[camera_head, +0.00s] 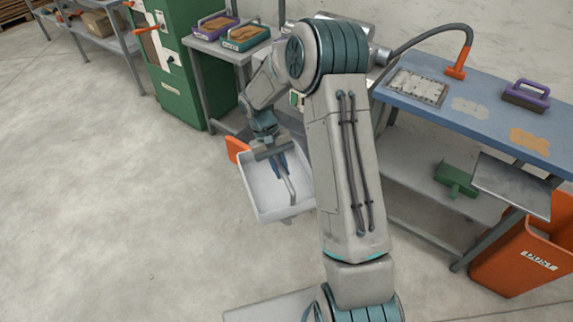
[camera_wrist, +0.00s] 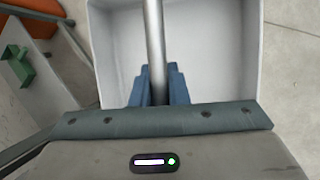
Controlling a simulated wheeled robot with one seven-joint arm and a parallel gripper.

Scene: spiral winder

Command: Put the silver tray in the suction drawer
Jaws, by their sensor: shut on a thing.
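My gripper (camera_head: 279,163) is shut on a silver metal bar handle (camera_head: 291,188) at a white, shallow box-like drawer (camera_head: 256,207). In the wrist view, the blue fingers (camera_wrist: 158,88) close on the handle (camera_wrist: 155,35), with the drawer's pale inside and rim (camera_wrist: 251,45) behind it. The drawer looks empty. My arm hides where it meets the machine behind. A flat, light grey metal tray with a speckled face (camera_head: 418,87) lies on the blue tabletop at the right, apart from my gripper; it looks like the silver tray.
The blue table (camera_head: 490,118) also holds a purple-handled tool (camera_head: 526,95) and flat patches. Below are a green scoop (camera_head: 456,178) and an orange bin (camera_head: 520,258). A green cabinet (camera_head: 178,70) stands at the back. The floor at left is clear.

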